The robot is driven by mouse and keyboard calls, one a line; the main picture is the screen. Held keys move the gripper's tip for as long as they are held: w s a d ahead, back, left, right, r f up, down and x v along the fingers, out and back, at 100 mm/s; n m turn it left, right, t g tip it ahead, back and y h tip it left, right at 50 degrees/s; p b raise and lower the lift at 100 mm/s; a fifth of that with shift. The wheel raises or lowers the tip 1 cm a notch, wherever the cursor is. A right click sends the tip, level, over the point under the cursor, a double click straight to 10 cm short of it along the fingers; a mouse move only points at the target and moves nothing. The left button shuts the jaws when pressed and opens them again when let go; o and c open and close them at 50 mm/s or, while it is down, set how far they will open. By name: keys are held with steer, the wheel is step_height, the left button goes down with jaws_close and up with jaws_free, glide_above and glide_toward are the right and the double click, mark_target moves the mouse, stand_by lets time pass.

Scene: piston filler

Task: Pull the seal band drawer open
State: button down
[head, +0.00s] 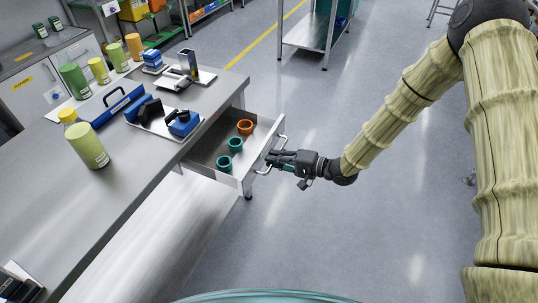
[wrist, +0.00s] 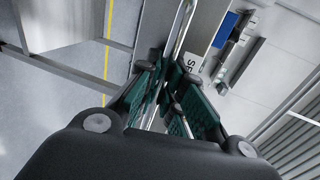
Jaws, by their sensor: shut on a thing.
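The seal band drawer (head: 208,163) is a metal drawer under the workbench, and it stands pulled out in the head view. Two teal rings (head: 230,153) and an orange ring (head: 245,127) lie inside it. Its bar handle (head: 282,141) runs along the front. My gripper (head: 272,160) is shut on the handle, at the drawer's front. In the wrist view my gripper's green-padded fingers (wrist: 172,95) close around the metal handle bar (wrist: 181,32). Part of a label shows on the drawer front beside it.
A shelf cart (head: 310,35) stands at the back. The floor (head: 320,230) in front of and right of the drawer is clear.

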steer(key=shift+d, duration=0.1)
steer(key=c, duration=1.5)
jaws_free()
steer(key=v, duration=1.2)
steer(key=shift+f, duration=0.1)
